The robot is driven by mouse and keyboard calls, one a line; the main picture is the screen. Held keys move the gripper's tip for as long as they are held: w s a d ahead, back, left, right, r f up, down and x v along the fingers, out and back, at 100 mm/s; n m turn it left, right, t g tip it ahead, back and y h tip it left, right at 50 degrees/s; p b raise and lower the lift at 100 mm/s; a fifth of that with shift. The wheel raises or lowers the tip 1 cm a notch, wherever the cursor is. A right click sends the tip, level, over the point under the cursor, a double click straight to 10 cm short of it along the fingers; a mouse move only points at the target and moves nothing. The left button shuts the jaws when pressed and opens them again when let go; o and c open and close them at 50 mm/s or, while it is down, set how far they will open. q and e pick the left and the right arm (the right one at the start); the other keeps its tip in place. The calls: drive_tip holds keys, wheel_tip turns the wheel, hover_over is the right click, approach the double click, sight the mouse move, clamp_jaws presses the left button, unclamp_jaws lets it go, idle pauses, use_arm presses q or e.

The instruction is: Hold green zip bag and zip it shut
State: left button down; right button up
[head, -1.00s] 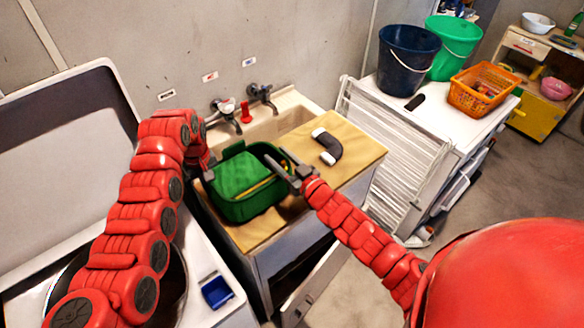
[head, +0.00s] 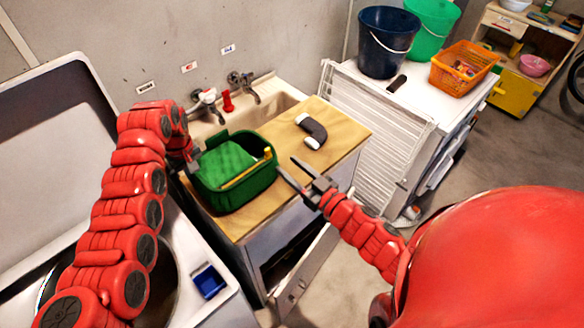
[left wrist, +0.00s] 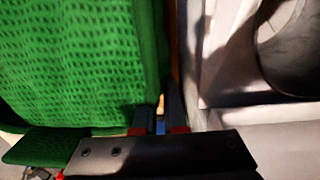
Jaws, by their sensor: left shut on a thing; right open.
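The green zip bag (head: 232,196) stands on the wooden counter. Its textured green top panel (head: 226,160) leaves a dark gap along the right side, and a yellow strip (head: 250,172) shows near that rim. My left gripper (head: 192,166) is shut on the bag at its left edge; its fingertips are partly hidden by my arm. In the left wrist view the green fabric (left wrist: 80,60) fills the left side, beside the fingers (left wrist: 160,122). My right gripper (head: 298,174) is open and empty, just right of the bag and apart from it.
A sink with taps (head: 205,97) lies behind the bag. A black-and-white curved pipe (head: 312,131) lies on the wooden counter (head: 345,135). A white drying rack (head: 375,110) stands to the right. A small blue box (head: 209,281) sits at front left.

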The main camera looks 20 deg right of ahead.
use_arm(q)
drive_tip(key=c, duration=0.9)
unclamp_jaws()
drive_tip(key=shift+r, duration=0.1)
drive_tip(key=r, duration=1.1)
drive_tip(key=shift+s+a+r, duration=0.1)
drive_tip(key=shift+a+r, duration=0.1)
drive_tip(key=shift+r, duration=0.2)
